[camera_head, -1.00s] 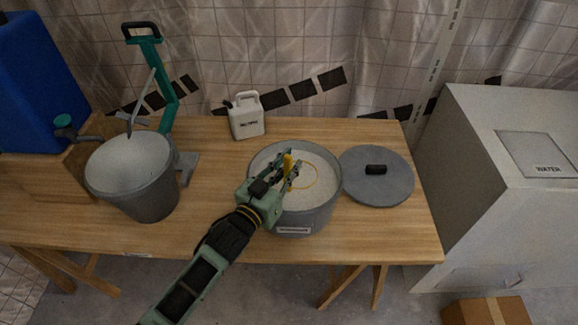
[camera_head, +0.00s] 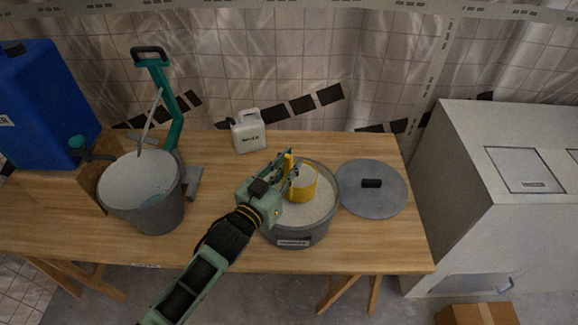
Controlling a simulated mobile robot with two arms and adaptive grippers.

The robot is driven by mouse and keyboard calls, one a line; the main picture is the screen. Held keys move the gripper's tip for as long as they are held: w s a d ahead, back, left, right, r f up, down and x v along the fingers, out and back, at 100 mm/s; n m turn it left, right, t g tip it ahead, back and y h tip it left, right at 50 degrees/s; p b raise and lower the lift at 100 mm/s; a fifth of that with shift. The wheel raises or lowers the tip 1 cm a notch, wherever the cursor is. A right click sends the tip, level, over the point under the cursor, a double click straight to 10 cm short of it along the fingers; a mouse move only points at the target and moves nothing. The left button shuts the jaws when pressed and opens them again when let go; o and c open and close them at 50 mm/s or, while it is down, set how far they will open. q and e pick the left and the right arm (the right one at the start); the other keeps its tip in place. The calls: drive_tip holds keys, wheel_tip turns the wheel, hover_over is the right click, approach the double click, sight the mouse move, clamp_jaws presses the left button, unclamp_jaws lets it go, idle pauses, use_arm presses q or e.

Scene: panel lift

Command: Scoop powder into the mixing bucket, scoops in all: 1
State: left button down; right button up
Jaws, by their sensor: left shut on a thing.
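My left gripper (camera_head: 283,183) is shut on a yellow scoop (camera_head: 303,184) over the grey powder tub (camera_head: 298,236). The scoop's cup is at or just above the white powder (camera_head: 319,208); I cannot tell whether it still touches it or what it holds. The grey mixing bucket (camera_head: 158,214) stands upright on the left of the table, with a pale, slightly bluish inside and a thin rod leaning at its rim. My right gripper is out of view.
The tub's grey lid (camera_head: 371,188) lies flat to its right. A white jug (camera_head: 248,131) stands behind. A green stand (camera_head: 174,118) rises behind the bucket, beside a blue tank (camera_head: 42,105) with a tap. Bare wooden table (camera_head: 217,196) lies between bucket and tub.

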use_arm(q)
wheel_tip(320, 180, up, 9)
drive_tip(key=p, duration=0.7)
drive_tip(key=shift+f, duration=0.1)
